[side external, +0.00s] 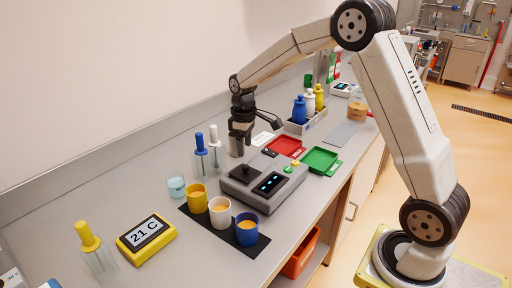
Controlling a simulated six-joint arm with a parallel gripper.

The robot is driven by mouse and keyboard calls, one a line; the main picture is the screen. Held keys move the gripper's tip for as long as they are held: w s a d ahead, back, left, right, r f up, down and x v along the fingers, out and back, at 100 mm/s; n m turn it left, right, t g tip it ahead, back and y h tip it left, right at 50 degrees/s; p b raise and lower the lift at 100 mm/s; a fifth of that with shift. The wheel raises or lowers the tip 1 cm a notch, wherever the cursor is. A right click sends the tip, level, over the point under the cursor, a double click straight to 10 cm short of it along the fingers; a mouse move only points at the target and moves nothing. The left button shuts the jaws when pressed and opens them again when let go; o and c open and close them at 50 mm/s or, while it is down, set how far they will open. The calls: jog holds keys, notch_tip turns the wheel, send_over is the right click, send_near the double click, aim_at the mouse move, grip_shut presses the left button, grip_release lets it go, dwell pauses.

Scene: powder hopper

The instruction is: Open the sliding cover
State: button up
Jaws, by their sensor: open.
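A grey machine (287,189) with a small lit display (270,183) stands on the bench at the middle of the side external view. A dark raised part with a knob (245,168) sits on its top left; I cannot tell for certain whether this is the sliding cover. My gripper (238,150) points down behind and slightly left of the machine, above or beside it. Its fingers are small and dark here, and they look apart from the knob. A grey metallic shape by the fingers is too small to make out.
Yellow (197,197), white (220,213) and blue (247,230) cups stand on a black mat in front. Red (285,147) and green (320,160) trays lie behind right. The wall bounds the bench.

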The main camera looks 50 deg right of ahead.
aim_at(245, 165)
jog(key=shift+f, duration=3.15)
grip_shut()
